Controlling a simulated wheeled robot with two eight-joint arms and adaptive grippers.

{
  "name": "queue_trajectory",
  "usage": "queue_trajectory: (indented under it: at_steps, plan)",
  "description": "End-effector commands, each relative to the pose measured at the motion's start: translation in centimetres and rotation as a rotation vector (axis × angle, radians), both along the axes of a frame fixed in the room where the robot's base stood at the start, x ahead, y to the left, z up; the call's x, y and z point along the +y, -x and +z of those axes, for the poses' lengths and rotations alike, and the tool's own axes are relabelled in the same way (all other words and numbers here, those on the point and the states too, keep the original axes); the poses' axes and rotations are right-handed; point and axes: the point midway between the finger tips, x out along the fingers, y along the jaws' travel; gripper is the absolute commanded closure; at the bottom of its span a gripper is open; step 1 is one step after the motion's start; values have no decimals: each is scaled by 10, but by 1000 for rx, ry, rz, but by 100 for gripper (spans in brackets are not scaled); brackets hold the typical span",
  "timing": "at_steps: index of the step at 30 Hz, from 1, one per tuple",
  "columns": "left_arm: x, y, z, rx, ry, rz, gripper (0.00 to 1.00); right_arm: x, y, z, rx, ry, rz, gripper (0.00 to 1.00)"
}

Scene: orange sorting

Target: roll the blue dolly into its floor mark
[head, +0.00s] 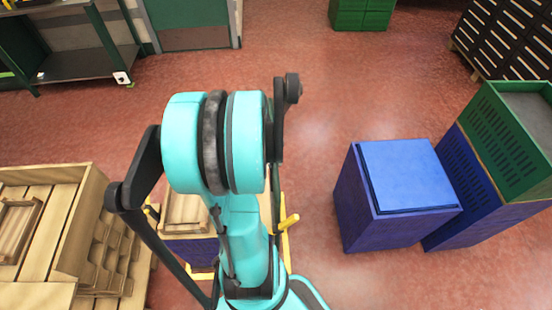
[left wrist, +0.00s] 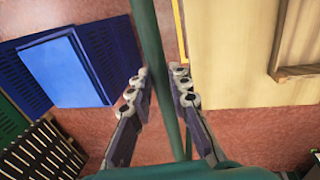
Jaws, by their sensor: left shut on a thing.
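My left gripper (left wrist: 161,88) shows in the left wrist view, its two dark fingers closed about a dark green bar (left wrist: 150,45). What the bar belongs to is hidden. In the head view my teal arm covers the middle and hides this gripper. A blue body (head: 188,252) with a slatted wooden top (head: 186,215) stands low beside the arm, partly covered. It may be the dolly; no wheels show. Yellow edging (head: 287,246) shows around it; I cannot tell whether this is the floor mark. A yellow strip (left wrist: 181,30) also shows in the wrist view. My right gripper is not in view.
A blue lidded box (head: 405,180) stands at the right, beside a green crate (head: 510,140) on a blue one. Wooden crates (head: 80,225) stand at the left. Black drawers (head: 505,40) and a green box (head: 361,14) are at the back. The red floor between is clear.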

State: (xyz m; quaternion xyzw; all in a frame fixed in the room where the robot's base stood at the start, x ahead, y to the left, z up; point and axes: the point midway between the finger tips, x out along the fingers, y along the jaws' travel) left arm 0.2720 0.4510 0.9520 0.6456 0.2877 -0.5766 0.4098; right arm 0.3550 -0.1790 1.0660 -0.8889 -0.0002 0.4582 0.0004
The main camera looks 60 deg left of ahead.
Motion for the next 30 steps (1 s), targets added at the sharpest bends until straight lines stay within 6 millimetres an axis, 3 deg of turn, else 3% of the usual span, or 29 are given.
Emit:
queue_trajectory:
  at_steps: [4, 5, 7, 20, 30]
  plan:
    - [2, 3, 0, 9, -5, 3, 100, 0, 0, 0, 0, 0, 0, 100]
    - [2, 3, 0, 9, -5, 3, 79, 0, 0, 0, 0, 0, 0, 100]
    - [2, 3, 0, 8, -5, 3, 61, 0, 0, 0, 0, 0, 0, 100]
    - [2, 3, 7, 5, -3, 3, 61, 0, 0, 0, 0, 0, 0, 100]
    - [8, 14, 69, 5, -3, 4, 61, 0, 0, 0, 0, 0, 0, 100]
